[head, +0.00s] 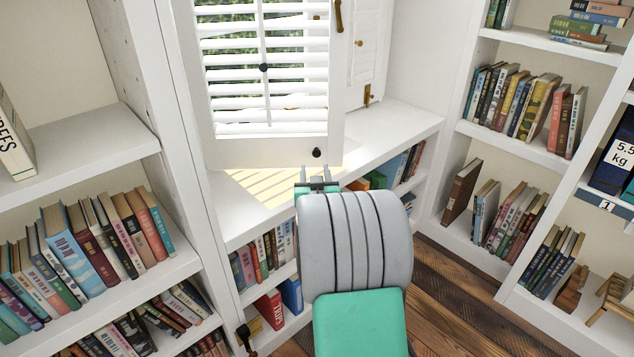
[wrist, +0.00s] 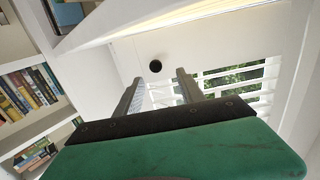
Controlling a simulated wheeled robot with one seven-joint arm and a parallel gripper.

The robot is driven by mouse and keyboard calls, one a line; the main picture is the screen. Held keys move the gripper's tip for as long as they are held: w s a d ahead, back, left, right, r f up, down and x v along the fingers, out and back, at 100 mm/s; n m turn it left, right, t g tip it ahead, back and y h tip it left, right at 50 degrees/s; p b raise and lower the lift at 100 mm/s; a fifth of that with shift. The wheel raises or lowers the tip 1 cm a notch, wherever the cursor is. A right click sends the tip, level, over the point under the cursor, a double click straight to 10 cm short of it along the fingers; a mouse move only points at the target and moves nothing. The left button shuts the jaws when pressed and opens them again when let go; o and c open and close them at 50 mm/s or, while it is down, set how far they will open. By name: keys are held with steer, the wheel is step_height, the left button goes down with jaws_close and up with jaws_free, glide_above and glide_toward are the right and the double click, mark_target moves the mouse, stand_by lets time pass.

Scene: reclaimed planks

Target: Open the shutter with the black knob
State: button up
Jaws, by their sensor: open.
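The white louvered shutter (head: 230,146) stands in the window recess above a white ledge. Its black knob (head: 317,153) sits low on the bottom rail, near the right edge. My gripper (head: 319,172) is open just below the knob in the head view, with nothing between its fingers. In the wrist view the black knob (wrist: 155,66) shows beyond and between the two open fingertips (wrist: 156,84), apart from both. The shutter slats show behind the fingers.
A second white shutter panel (head: 367,45) with a brass latch (head: 368,95) stands at the right of the window. The white ledge (head: 405,124) has bookshelves beneath. Bookcases flank both sides, and wooden floor (head: 450,290) is free at the lower right.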

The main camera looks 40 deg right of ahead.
mark_target(317, 153)
steer(key=x, duration=0.5)
steer(key=d+x, duration=0.1)
steer(key=x, duration=0.2)
steer(key=shift+s+r+b, duration=0.2)
steer(key=shift+s+b, duration=0.15)
steer(key=shift+b, duration=0.05)
steer(key=shift+a, duration=0.1)
steer(key=shift+c, duration=0.3)
jaws_close()
stand_by(0.4)
